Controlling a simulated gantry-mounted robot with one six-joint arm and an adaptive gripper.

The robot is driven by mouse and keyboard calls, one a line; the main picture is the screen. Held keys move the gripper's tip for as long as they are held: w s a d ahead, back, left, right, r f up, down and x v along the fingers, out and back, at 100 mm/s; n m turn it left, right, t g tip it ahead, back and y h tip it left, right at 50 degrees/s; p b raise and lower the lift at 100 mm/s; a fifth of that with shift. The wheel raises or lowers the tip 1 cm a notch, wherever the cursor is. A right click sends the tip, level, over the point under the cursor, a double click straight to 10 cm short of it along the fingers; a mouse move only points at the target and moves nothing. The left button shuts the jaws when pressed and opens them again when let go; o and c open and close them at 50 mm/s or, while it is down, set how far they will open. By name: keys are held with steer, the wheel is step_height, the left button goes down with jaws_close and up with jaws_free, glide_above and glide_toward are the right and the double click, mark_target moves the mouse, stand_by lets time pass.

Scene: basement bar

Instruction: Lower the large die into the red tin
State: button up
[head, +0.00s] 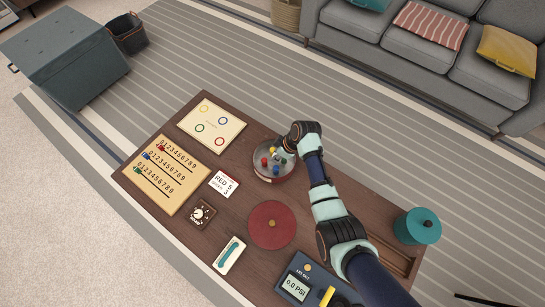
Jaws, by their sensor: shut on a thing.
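The red tin (274,180) stands open on the dark wooden table, with a pale inside and a reddish outer wall. Several small red, blue and yellow pieces show inside it. My gripper (281,153) reaches in from the right and is over the tin's far right part. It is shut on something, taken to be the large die. The die is too small and too hidden by my gripper to make out, and I cannot tell whether it touches the tin or its contents.
A round red lid (272,225) with a wooden knob lies in front of the tin. A scoreboard (167,175), ring board (212,125), score card (224,184), dial box (201,213), gauge (298,287) and teal canister (417,226) stand around it.

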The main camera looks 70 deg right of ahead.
steer(key=shift+f+b, duration=1.6)
steer(key=shift+f, duration=0.95)
stand_by(0.8)
steer(key=o, duration=0.9)
steer(key=shift+r, duration=0.1)
steer(key=v, duration=1.2)
steer(key=shift+s, duration=0.1)
